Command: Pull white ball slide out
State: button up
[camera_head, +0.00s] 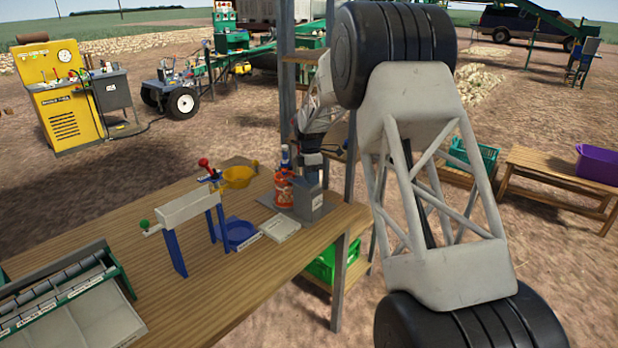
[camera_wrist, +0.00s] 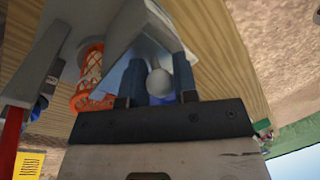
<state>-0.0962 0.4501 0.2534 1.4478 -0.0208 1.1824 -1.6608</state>
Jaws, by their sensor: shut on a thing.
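In the wrist view, the white ball (camera_wrist: 159,83) sits between the two blue fingers of my gripper (camera_wrist: 159,88), which is shut on it. The ball is in front of a grey housing (camera_wrist: 150,38); the slide itself cannot be made out clearly. In the head view, my gripper (camera_head: 308,157) is low over the right end of the wooden table, close to a grey block (camera_head: 312,206) and an orange mesh bag (camera_head: 283,190). The white ball is not distinguishable in the head view.
The orange mesh (camera_wrist: 92,75) is close left of my fingers in the wrist view.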

jog(key=shift+s+d, duration=0.85)
jog(key=shift+d, duration=0.05)
jog(key=o, duration=1)
jog(key=shift+r, duration=3)
jog(key=shift+s, duration=0.1)
